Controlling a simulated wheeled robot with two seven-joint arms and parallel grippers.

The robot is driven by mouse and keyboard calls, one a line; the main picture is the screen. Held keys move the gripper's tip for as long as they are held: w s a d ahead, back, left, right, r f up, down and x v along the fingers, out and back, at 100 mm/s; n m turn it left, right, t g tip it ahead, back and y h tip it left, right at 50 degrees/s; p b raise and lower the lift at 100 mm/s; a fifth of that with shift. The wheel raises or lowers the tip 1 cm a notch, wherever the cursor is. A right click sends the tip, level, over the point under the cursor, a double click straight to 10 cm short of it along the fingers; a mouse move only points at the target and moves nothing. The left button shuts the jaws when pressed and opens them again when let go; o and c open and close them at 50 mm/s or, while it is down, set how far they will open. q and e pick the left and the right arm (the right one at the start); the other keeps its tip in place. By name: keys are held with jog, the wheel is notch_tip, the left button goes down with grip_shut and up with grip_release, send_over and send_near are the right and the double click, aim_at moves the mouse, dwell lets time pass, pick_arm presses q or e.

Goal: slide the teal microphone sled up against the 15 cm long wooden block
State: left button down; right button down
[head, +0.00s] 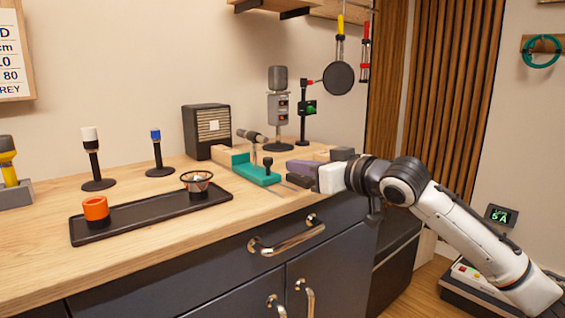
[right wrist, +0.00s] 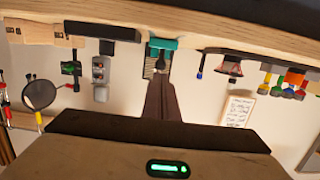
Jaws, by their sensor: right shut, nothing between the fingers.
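The teal microphone sled (head: 258,174) lies on the wooden bench, with a microphone above it and a black knob near its front end. It also shows in the right wrist view (right wrist: 163,43). Pale wood (head: 224,156) shows at its left end; contact is unclear. More wooden blocks lie right of the sled, partly hidden by my gripper, and show in the right wrist view (right wrist: 32,30). I cannot tell which block is 15 cm long. My right gripper (head: 292,174) is shut and empty, right of the sled, apart from it. My left gripper is not in view.
A black tray (head: 150,217) with an orange ring and a small bowl lies left of the sled. A black speaker (head: 207,130) and a grey stand (head: 278,108) are behind. The bench's front edge is close.

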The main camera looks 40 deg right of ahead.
aim_at(271, 162)
jog(key=shift+w+r, duration=0.1)
jog(key=shift+w, duration=0.1)
jog(key=shift+w+p, duration=0.35)
jog(key=shift+p, duration=0.25)
jog(key=shift+w+a, duration=0.15)
jog(key=shift+w, duration=0.25)
jog(key=shift+w+f+p, duration=0.25)
jog(key=shift+w+p, duration=0.2)
jog(key=shift+w, duration=0.35)
jog(key=shift+w+a+f, duration=0.1)
jog(key=shift+w+f, duration=0.1)
jog(key=shift+w, duration=0.8)
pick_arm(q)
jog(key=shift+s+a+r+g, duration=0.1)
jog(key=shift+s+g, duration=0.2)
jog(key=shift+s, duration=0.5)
pick_arm(e)
jog(key=shift+w+f, duration=0.1)
jog(key=shift+w, duration=0.3)
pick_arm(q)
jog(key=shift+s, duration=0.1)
